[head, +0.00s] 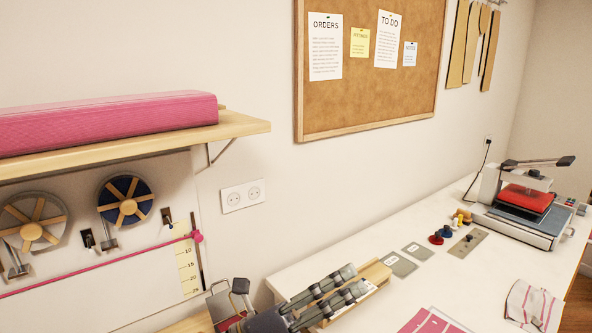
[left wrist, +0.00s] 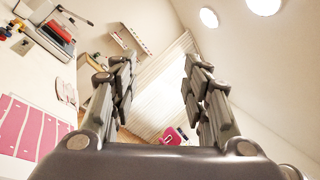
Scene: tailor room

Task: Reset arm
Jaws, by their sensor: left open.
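My left gripper (head: 347,281) shows at the bottom middle of the head view, over the near end of the white table (head: 292,279). Its two fingers point right and away, and nothing is between them. In the left wrist view my left gripper (left wrist: 160,82) has its fingers wide apart, with the room's far side and ceiling behind the gap. My right gripper does not show in either view.
A wooden tray (head: 373,273) lies just beside the left fingers. Grey cards (head: 401,264), spools (head: 436,239) and a heat press (head: 522,205) stand farther along the table. A shelf (head: 240,125) with a pink fabric roll (head: 110,122) juts from the wall at left.

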